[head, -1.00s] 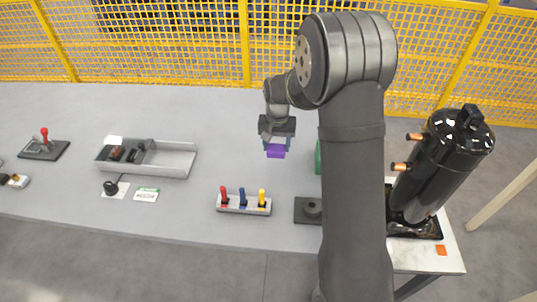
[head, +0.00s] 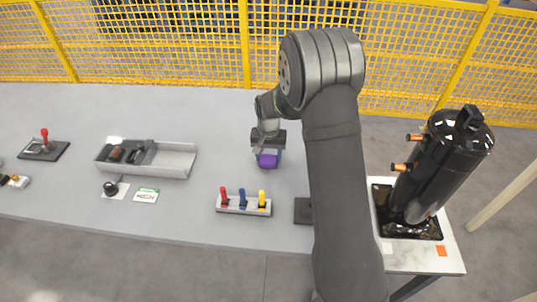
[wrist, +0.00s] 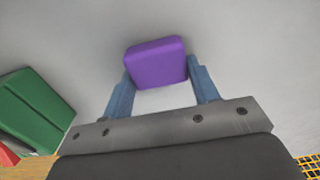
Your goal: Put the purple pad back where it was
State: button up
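The purple pad (head: 267,161) is held between the blue fingertips of my gripper (head: 267,153), over the grey table. In the wrist view the same pad (wrist: 155,61) sits between the two finger ends of my gripper (wrist: 158,72), with a finger against each side. The plain grey surface shows around it. I cannot tell exactly how high the pad is above the table.
A rack with red, blue and yellow handles (head: 243,203) stands at the front. A grey tray (head: 176,160) lies left. A black compressor (head: 440,165) stands on the right-hand bench (head: 435,264). A green object (wrist: 35,105) shows in the wrist view. The table behind my gripper is clear.

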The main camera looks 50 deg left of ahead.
aim_at(269, 156)
jog(key=o, duration=0.3)
notch_tip(269, 156, up, 12)
jog(key=shift+r, duration=0.2)
dwell(0.3)
jog(key=shift+f, duration=0.15)
notch_tip(269, 156, down, 12)
jog(key=shift+r, duration=2)
